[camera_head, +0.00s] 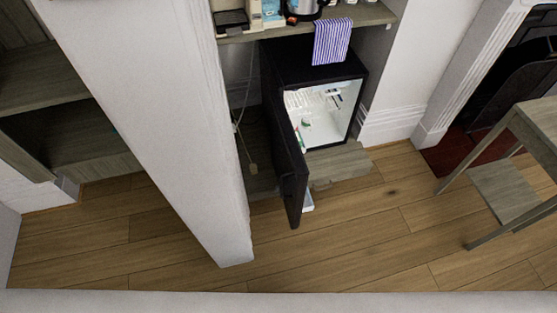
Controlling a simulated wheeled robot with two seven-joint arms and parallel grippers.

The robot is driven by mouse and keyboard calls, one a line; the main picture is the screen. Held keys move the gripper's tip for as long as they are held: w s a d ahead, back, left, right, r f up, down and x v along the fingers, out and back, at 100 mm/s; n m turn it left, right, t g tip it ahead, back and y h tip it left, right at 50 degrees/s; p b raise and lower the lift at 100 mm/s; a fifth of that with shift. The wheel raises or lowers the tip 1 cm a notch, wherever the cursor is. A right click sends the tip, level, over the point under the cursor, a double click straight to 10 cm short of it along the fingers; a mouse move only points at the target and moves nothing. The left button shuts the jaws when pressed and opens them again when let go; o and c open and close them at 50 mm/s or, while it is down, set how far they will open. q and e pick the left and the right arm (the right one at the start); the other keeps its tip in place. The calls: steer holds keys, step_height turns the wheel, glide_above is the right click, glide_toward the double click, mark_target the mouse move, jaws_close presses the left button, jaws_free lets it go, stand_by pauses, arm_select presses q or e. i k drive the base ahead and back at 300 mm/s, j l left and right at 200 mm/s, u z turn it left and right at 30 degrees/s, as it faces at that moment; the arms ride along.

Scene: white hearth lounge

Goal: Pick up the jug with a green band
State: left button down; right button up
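I cannot make out a jug with a green band for certain. A small black fridge (314,72) stands under the shelf with its door (293,172) swung open. Its lit white inside holds small pale items, and a spot of green (305,122) shows near the door side. That item is too small to name, and the door hides part of the inside. Neither of my grippers is in view.
A shelf (362,15) above the fridge holds a kettle (304,8), boxes and a striped cloth (332,41). A white pillar (180,110) stands left of the fridge. A wooden table (535,125) stands at right. The wooden floor (360,230) in front is clear.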

mark_target(305, 124)
steer(key=u, duration=0.35)
steer(key=i+l+u, duration=0.1)
steer(key=l+u, duration=0.9)
